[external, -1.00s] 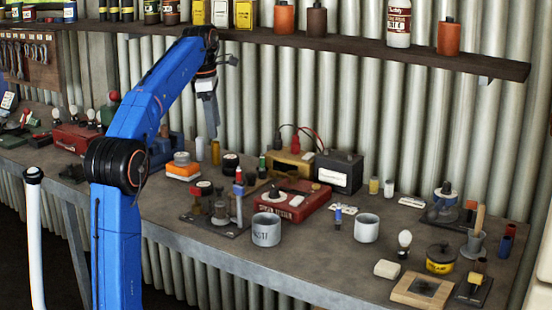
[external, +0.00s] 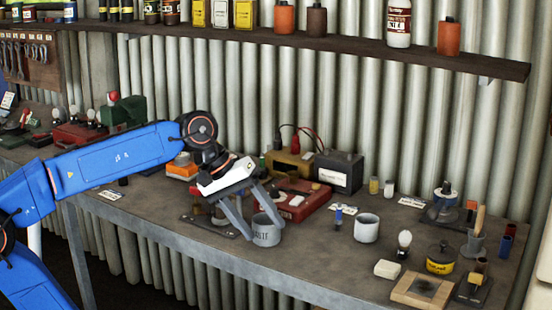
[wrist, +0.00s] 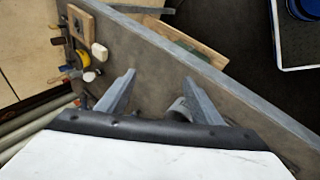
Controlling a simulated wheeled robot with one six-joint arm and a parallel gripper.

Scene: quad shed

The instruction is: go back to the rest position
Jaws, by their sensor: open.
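My gripper (external: 254,222) is open, with its two grey fingers spread and pointing down over the front part of the workbench (external: 310,262).
A red box (external: 299,208), a dark battery-like box (external: 340,172) and a second grey cup (external: 367,228) stand to the right. A white block (external: 387,269) and wooden frame (external: 422,291) lie near the front edge. A shelf (external: 300,42) runs above.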

